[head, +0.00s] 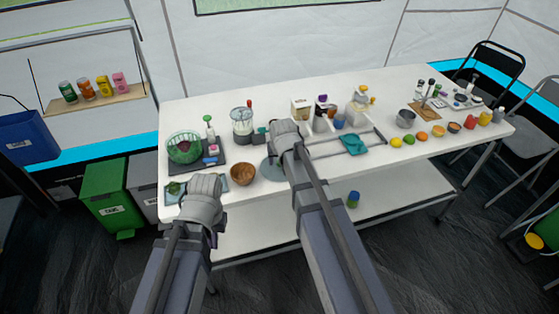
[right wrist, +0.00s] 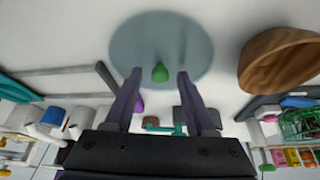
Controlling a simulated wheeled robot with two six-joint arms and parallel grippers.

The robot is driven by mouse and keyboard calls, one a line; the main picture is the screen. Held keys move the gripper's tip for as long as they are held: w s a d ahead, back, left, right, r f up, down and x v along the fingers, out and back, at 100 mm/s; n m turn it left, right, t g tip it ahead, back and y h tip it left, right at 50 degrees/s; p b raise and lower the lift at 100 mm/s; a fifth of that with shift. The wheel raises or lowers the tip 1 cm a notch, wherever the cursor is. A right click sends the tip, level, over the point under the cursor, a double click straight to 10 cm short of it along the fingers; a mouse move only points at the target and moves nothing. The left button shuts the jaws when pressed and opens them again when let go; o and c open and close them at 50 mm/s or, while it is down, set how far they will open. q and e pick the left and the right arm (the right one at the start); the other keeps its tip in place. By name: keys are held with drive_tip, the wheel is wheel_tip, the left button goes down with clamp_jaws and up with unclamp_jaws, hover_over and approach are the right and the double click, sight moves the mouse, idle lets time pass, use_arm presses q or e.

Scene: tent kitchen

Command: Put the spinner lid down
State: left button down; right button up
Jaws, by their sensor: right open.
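The spinner lid is a round, translucent blue-grey disc (right wrist: 185,35) with a green knob (right wrist: 160,73). It appears to lie flat on the white table. In the head view the lid (head: 270,169) is partly hidden by my right arm. My right gripper (right wrist: 154,78) is open, with its two purple fingers on either side of the knob and a visible gap around it. My left gripper (head: 203,188) hangs over the table's front left; its fingers are hidden. The green spinner bowl (head: 184,148) stands at the table's left.
A wooden bowl (head: 243,174) sits just left of the lid. A blue-green board (head: 230,183) lies by my left gripper. A blender-like jar (head: 242,122) and a divided white holder (head: 320,123) stand behind. Fruit and a grey pot (head: 405,119) are to the right.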

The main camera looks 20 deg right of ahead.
drive_tip(key=d+p+v, duration=0.1)
drive_tip(key=p+v, duration=1)
drive_tip(key=v, duration=0.1)
drive_tip(key=s+a+n+g, duration=0.2)
drive_tip(key=s+a, duration=0.4)
drive_tip(key=s, duration=0.3)
drive_tip(key=s+a+f+n+g, duration=0.1)
drive_tip(key=s+a+n+g, duration=0.2)
drive_tip(key=s+a, duration=0.4)
drive_tip(key=s, duration=0.2)
drive_tip(key=shift+s+a+f+n+h, duration=0.2)
drive_tip(key=shift+s+f+n+h, duration=0.05)
drive_tip(key=shift+s+n+h, duration=0.05)
